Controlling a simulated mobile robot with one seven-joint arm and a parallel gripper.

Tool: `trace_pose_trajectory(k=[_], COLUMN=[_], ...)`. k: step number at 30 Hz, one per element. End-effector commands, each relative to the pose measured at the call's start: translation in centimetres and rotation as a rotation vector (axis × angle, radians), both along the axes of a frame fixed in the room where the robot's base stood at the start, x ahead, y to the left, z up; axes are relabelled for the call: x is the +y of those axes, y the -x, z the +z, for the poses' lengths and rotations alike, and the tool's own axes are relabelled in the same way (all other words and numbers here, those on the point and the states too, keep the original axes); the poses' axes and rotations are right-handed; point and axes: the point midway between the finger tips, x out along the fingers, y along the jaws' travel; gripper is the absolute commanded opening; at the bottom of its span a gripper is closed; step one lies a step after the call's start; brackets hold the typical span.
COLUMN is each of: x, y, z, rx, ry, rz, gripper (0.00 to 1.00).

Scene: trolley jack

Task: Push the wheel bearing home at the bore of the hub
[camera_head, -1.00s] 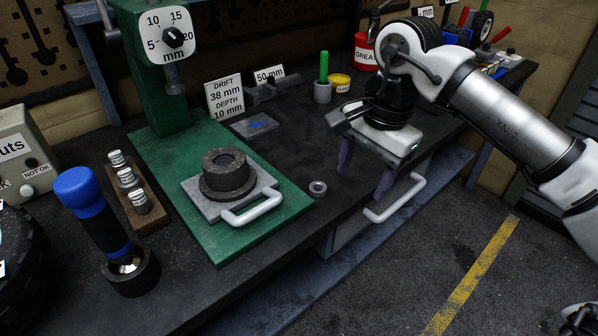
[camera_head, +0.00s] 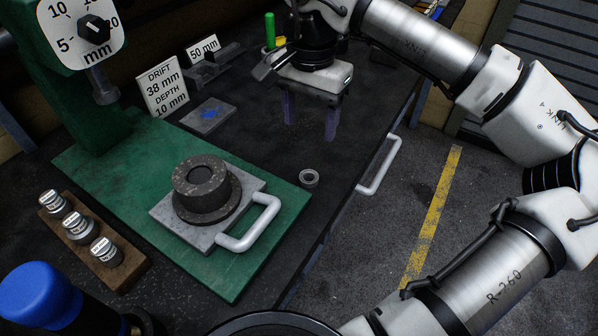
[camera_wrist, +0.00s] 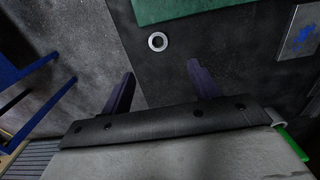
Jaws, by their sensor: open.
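The wheel bearing (camera_head: 309,178), a small grey ring, lies flat on the dark bench beside the right edge of the green press base. It also shows in the wrist view (camera_wrist: 158,41), beyond my fingertips. The hub (camera_head: 207,188), a dark round block with a bore in its top, sits on a grey plate with a white handle (camera_head: 249,223) on the press base. My gripper (camera_head: 310,123) is open and empty above the bench, behind the bearing. Its two purple fingers point down, apart from the bearing; they also show in the wrist view (camera_wrist: 158,82).
The green press (camera_head: 85,75) with its dial and ram stands at the left. Three labelled drifts sit in a wooden rack (camera_head: 130,268). A blue-handled tool (camera_head: 45,300) stands front left. A sign (camera_head: 167,90) reads drift 38 mm, depth 10 mm. A blue-marked plate (camera_head: 208,115) lies behind the hub.

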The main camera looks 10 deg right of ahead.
Motion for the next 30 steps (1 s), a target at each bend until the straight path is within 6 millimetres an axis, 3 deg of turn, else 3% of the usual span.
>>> trace_pose_trajectory(k=[10, 17, 25, 30], x=[0.0, 0.0, 0.0, 0.0], y=[0.1, 0.1, 0.3, 0.3], z=[-6.3, -8.0, -11.8, -13.0], rx=[0.002, 0.000, 0.002, 0.000], ry=[-0.004, -0.003, -0.004, -0.001], rz=[0.000, 0.001, 0.000, 0.001], gripper=[0.61, 0.61, 0.61, 0.61])
